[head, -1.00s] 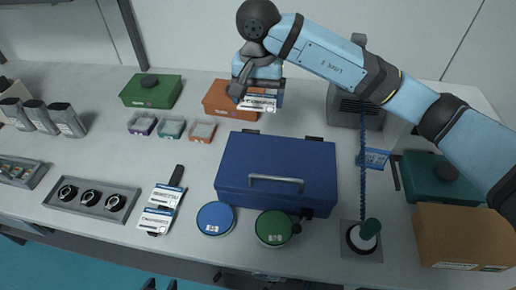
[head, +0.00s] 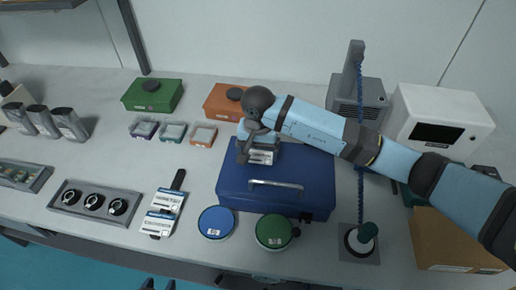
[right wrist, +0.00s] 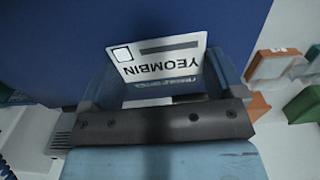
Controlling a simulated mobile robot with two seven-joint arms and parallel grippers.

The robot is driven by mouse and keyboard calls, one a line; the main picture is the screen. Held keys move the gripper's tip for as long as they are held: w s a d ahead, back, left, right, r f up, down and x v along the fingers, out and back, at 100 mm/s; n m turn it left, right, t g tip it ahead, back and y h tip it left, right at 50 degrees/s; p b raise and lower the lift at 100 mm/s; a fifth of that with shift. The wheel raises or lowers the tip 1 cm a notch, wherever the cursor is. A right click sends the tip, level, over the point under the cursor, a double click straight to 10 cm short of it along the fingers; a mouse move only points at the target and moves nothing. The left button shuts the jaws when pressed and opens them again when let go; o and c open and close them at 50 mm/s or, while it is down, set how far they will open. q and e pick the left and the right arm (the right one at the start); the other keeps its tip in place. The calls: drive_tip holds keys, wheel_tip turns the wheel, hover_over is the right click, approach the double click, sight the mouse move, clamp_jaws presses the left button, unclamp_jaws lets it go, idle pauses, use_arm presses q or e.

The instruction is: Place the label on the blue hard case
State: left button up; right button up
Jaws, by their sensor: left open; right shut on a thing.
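The blue hard case (head: 240,195) lies shut on the table, its handle facing the front edge. It fills much of the right wrist view as a dark blue surface (right wrist: 60,45). My right gripper (head: 258,146) is over the back left part of the lid. It is shut on a white label (head: 261,157) with dark print, which also shows between the fingers in the right wrist view (right wrist: 155,62). I cannot tell whether the label touches the lid. Two dark tips of my left gripper (head: 160,285) show at the bottom edge, apart and empty.
A blue round tin (head: 216,222) and a green one (head: 273,231) stand before the case. A label holder (head: 163,205) lies to the left. Orange (head: 222,101) and green (head: 152,95) boxes stand behind. A stand with a blue chain (head: 360,242) rises to the right.

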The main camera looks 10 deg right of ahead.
sight(258, 154)
drive_tip(key=shift+s+f+b, duration=0.35)
drive_tip(key=shift+f+b, duration=0.4)
drive_tip(key=shift+b, duration=0.05)
drive_tip(key=o, duration=0.6)
drive_tip(key=shift+o, duration=0.2)
drive_tip(key=shift+a+f, duration=0.1)
drive_tip(key=shift+r+p, duration=0.4)
drive_tip(key=shift+p, duration=0.1)
drive_tip(key=shift+w+r+p, duration=0.15)
drive_tip(key=shift+r+p, duration=0.25)
drive_tip(key=shift+p, duration=0.15)
wheel_tip(258, 154, up, 12)
drive_tip(key=b, duration=0.2)
drive_tip(key=shift+w, duration=0.2)
